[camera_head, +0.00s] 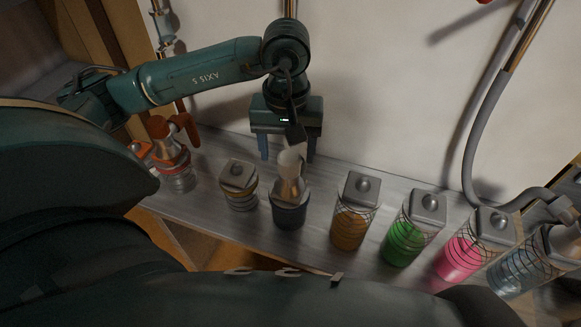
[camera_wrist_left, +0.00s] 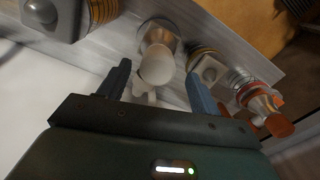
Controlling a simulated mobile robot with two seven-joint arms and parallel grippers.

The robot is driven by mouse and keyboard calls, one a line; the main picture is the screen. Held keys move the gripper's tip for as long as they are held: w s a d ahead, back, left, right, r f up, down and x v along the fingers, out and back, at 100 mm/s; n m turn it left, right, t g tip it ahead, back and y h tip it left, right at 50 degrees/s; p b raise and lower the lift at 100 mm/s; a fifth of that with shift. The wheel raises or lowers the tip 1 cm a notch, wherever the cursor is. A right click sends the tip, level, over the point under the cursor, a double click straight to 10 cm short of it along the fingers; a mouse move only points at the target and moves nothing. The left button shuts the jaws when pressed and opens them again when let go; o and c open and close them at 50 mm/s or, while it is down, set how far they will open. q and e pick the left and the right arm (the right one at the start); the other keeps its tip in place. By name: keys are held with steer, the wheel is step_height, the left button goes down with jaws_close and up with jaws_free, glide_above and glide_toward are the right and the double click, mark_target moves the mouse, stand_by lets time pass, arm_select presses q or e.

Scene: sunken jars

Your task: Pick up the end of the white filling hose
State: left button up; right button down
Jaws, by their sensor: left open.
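The white hose end (camera_head: 291,157) stands up from a copper-coloured fitting (camera_head: 289,187) in a dark grey jar (camera_head: 289,213). In the left wrist view the pale, rounded hose end (camera_wrist_left: 157,66) lies between and beyond my finger tips, with paler pieces just below it. My left gripper (camera_head: 287,152) points down over it with its blue fingers spread, one on each side. The fingers look apart from the hose end; exact contact is hard to tell. The left wrist view also shows the gripper open (camera_wrist_left: 158,85). My right gripper is not in view.
Close by stand a lidded jar (camera_head: 239,187) on the left and an amber jar (camera_head: 353,212) on the right. Green (camera_head: 404,240) and pink (camera_head: 460,258) jars follow. An orange-topped bottle (camera_head: 171,150) stands far left. A grey hose (camera_head: 480,110) hangs along the white wall.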

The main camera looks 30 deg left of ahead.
arm_select(q)
steer(key=f+p, duration=0.1)
steer(key=f, duration=0.4)
steer(key=shift+d+f, duration=0.1)
steer(key=shift+d, duration=0.1)
steer(key=shift+c, duration=0.2)
steer(key=c, duration=1.1)
step_height(320, 180, up, 10)
steer(key=shift+r+b, duration=0.1)
steer(key=shift+b, duration=0.3)
steer(key=shift+a, duration=0.1)
